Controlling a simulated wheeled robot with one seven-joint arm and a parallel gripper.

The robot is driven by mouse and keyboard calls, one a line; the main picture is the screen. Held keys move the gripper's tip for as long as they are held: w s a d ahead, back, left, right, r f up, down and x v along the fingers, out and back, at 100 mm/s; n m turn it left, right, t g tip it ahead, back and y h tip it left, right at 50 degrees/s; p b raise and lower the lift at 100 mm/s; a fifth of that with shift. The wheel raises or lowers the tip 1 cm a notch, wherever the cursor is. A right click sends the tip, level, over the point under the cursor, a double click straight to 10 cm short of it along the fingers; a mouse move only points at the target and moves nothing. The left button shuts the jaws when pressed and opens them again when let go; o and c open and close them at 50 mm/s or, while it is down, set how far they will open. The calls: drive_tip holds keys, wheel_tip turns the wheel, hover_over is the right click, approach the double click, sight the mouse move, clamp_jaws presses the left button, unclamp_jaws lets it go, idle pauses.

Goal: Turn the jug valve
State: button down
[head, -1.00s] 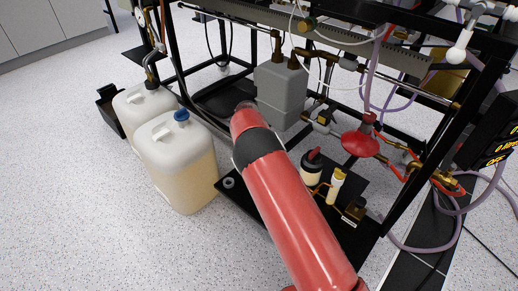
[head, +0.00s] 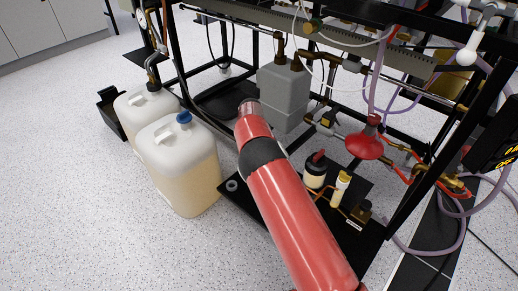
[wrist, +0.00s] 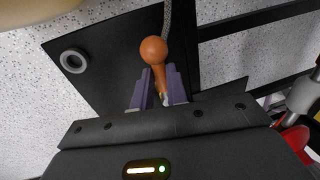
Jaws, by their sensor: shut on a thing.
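In the wrist view an orange-brown valve handle (wrist: 154,50) with a round knob end lies between the purple fingers of my gripper (wrist: 158,80). The gripper is shut on its narrower stem. The handle's lower end and what it joins are hidden by the fingers and gripper body. In the head view my red arm covers the gripper and the handle. Two whitish jugs, a near one with a blue cap (head: 180,165) and a far one (head: 133,104), stand on the floor left of my arm.
A black frame rig with tubes stands behind and right of my arm. A grey tank (head: 283,92), a red rounded vessel (head: 364,146) and small bottles on a black base plate (head: 235,192) are close by.

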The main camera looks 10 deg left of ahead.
drive_tip(key=c, duration=1.4)
unclamp_jaws()
drive_tip(key=r, duration=0.5)
drive_tip(key=s+a+r, duration=0.1)
drive_tip(key=r, duration=0.1)
drive_tip(key=shift+s+r+p, duration=0.1)
drive_tip(key=shift+r+p, duration=0.25)
drive_tip(key=shift+p, duration=0.05)
